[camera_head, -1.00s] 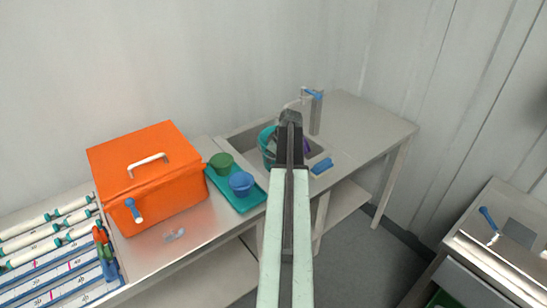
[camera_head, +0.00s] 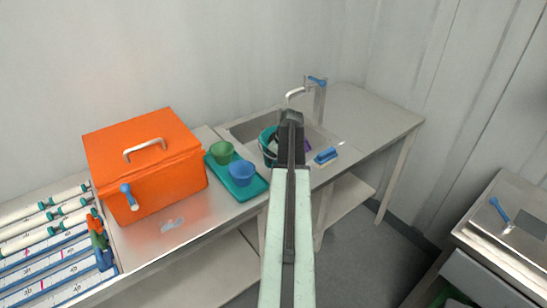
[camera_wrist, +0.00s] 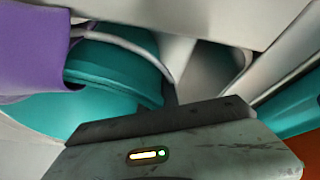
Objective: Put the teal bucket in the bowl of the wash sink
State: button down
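The teal bucket (camera_head: 265,140) shows at the wash sink (camera_head: 240,132), partly hidden behind my arm. In the head view it overlaps the sink's bowl; I cannot tell whether it rests in the bowl or hangs above it. In the wrist view the teal bucket (camera_wrist: 115,62) fills the upper left, with a pale curved handle across it. A purple thing (camera_wrist: 35,45) partly covers it there. My gripper (camera_head: 291,118) is over the sink beside the bucket. Its fingertips are not clear in either view, so its opening and any hold on the handle cannot be told.
A grey tap (camera_head: 296,93) with a blue lever stands behind the sink. A blue brush or sponge (camera_head: 326,156) lies at its right. Left are a teal tray (camera_head: 248,190) with green (camera_head: 221,151) and blue (camera_head: 242,172) cups, and an orange box (camera_head: 160,180). The counter's right end is clear.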

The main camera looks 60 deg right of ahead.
jog(key=shift+f+b, duration=0.4)
jog(key=shift+f, duration=0.1)
jog(key=c, duration=1.5)
grip_release()
jog(key=shift+c, duration=0.2)
jog(key=shift+r, duration=0.1)
jog(key=p+v, duration=0.7)
jog(key=v, duration=0.1)
jog(key=shift+p, duration=0.3)
